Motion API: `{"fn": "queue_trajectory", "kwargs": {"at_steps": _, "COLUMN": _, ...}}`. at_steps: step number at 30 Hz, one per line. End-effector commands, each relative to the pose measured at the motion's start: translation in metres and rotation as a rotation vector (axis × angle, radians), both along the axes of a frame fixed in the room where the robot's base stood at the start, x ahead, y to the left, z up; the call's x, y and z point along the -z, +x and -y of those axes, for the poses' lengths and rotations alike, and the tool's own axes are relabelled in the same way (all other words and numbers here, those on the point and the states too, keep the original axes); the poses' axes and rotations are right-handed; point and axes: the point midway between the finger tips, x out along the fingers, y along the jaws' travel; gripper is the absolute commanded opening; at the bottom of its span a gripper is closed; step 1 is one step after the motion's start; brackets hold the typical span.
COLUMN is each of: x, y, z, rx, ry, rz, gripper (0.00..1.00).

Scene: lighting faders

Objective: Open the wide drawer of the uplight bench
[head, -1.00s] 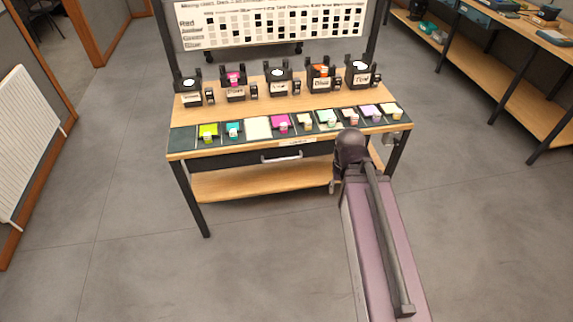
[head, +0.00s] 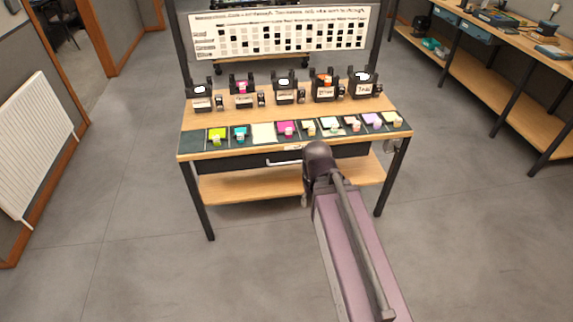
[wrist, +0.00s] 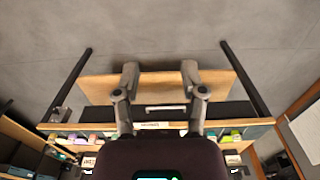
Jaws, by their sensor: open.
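The uplight bench (head: 197,152) has a wooden top and dark legs. Its wide dark drawer (head: 233,163) lies under the front edge and looks shut. The pale bar handle (head: 283,163) shows just left of my arm's dark wrist, which hides the drawer's middle right. In the wrist view, which is upside down, the drawer front (wrist: 232,109) and handle (wrist: 166,108) lie beyond my gripper (wrist: 160,72). Its two grey fingers are wide apart with nothing between the tips. The handle appears between the finger bases in the picture, not touched. In the head view my arm hides the fingers.
Coloured gel squares and several black lamp units (head: 285,91) stand on the bench top. A wooden lower shelf (head: 245,187) runs beneath the drawer. A chart board (head: 280,30) rises behind. A radiator (head: 40,125) is at left, another bench at right. Grey floor in front is clear.

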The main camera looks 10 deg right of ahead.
Motion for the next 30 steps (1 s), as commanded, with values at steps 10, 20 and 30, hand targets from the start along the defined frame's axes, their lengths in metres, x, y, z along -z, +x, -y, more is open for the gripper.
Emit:
{"fn": "queue_trajectory", "kwargs": {"at_steps": 10, "x": 0.021, "y": 0.015, "z": -0.005, "rx": 0.021, "ry": 0.047, "rz": 0.036, "gripper": 0.54}}
{"fn": "queue_trajectory", "kwargs": {"at_steps": 20, "x": 0.075, "y": 0.063, "z": -0.016, "rx": 0.105, "ry": 0.213, "rz": 0.159, "gripper": 0.54}}
{"fn": "queue_trajectory", "kwargs": {"at_steps": 30, "x": 0.125, "y": 0.123, "z": -0.028, "rx": 0.241, "ry": 0.422, "rz": 0.305, "gripper": 0.54}}
